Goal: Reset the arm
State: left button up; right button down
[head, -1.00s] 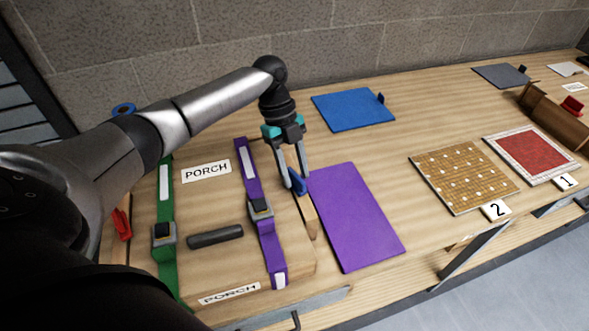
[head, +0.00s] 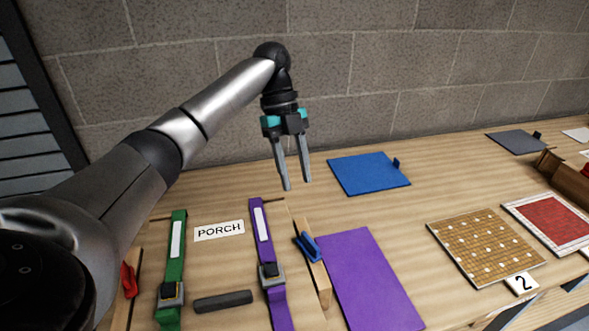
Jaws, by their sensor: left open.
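My left gripper (head: 296,186) hangs in the air above the back part of the bench, fingers pointing down. Its fingers are apart with nothing between them. It is above and behind a blue clip or handle (head: 308,246) that sits on a wooden strip (head: 317,278), and it is apart from both. My left arm reaches in from the left side of the head view. My right gripper does not show.
A purple mat (head: 365,285), blue mat (head: 368,174), yellow mosaic panel (head: 485,249) and red panel (head: 552,221) lie rightward.

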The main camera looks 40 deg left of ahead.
pick_arm(q)
jog(key=shift+a+r, duration=0.1)
jog(key=shift+r, duration=0.25)
dwell(0.3)
